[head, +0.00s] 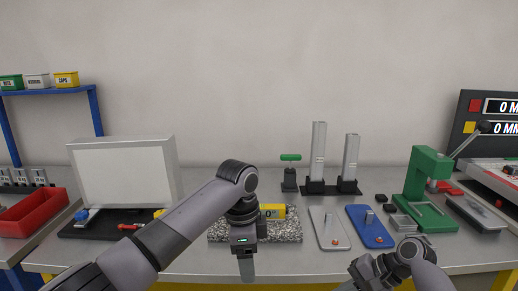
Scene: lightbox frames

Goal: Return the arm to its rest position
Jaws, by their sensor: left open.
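My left arm comes in from the lower left and bends down at the wrist. My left gripper (246,270) points down at the front of the bench, in front of the speckled granite plate (285,233). It is open, with nothing seen in it; its fingers show nearly edge-on. A yellow instrument (273,211) lies on the plate, partly hidden behind my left wrist. My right arm is folded low at the lower right. My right gripper (358,282) is at the bottom edge, mostly cut off, and its jaws cannot be made out.
A white lightbox (125,177) and red bin (34,213) stand left. A grey plate fixture (328,228), a blue one (370,226) and a green press (428,190) stand right. Two grey columns (318,155) rise behind. Space above the bench's middle is open.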

